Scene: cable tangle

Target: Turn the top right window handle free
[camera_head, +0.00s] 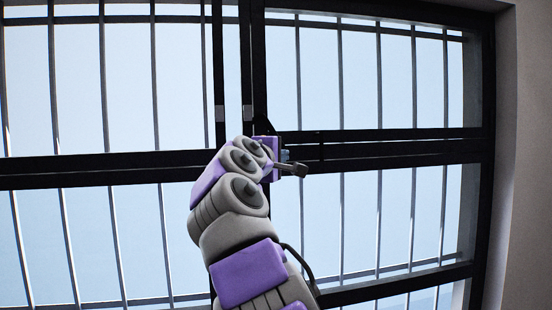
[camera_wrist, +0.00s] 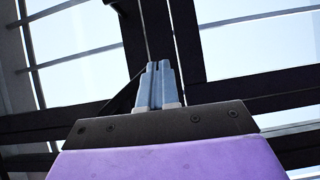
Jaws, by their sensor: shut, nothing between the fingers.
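The dark window frame (camera_head: 110,163) fills the head view, with light panes behind thin bars. My gripper (camera_head: 286,155) is at the frame's central crossing, mostly hidden by my own arm. In the wrist view my gripper (camera_wrist: 159,68) shows two pale blue fingers, shut together and empty, in front of the dark frame bars. Small grey fittings sit on the uprights above my gripper, one on the left upright (camera_head: 219,113) and one on the right upright (camera_head: 247,112). I cannot clearly make out the top right handle, or tell whether the fingers touch the frame.
Thin vertical bars (camera_head: 340,80) stand across the panes on both sides. The thick middle crossbar (camera_head: 400,152) runs right from my gripper. A grey wall (camera_head: 525,150) borders the window on the right.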

